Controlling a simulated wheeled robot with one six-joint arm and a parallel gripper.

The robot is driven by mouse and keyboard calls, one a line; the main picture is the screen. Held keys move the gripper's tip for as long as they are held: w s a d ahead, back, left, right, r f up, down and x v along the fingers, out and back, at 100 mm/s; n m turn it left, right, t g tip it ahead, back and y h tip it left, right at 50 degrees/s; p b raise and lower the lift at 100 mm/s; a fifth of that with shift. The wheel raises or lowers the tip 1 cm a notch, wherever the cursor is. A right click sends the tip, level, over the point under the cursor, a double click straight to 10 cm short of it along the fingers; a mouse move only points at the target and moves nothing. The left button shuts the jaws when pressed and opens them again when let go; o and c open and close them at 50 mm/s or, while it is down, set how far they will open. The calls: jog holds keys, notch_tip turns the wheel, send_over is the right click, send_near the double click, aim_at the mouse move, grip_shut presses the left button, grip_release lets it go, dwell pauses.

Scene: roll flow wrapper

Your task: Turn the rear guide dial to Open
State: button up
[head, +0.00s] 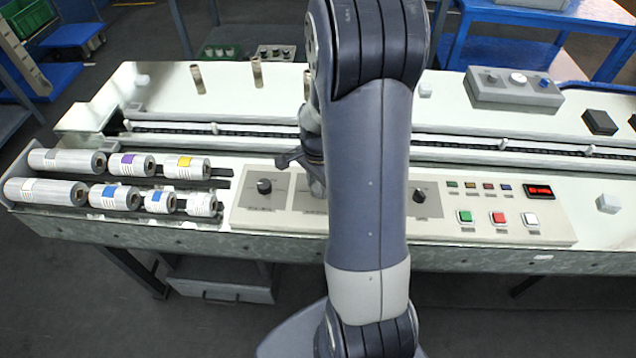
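The control panel (470,232) runs along the front of the machine. A black dial (264,186) sits on its left part and another black dial (419,195) sits right of my arm. The labels are too small to read, so I cannot tell which dial is the rear guide dial. My arm hides the middle of the panel, where another dial may be. My gripper (303,165) is above the panel, right of the left dial and apart from it. It is mostly hidden behind my arm, and whether its fingers are open or shut does not show.
White film rolls (110,165) lie on the rack at the left. Green, red and white buttons (498,218) and a red display (539,191) are on the panel's right. A grey box with knobs (513,87) stands at the back right. Small upright posts (257,73) stand behind the rails.

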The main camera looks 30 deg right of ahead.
jog(key=c, duration=0.5)
jog(key=shift+o, duration=0.2)
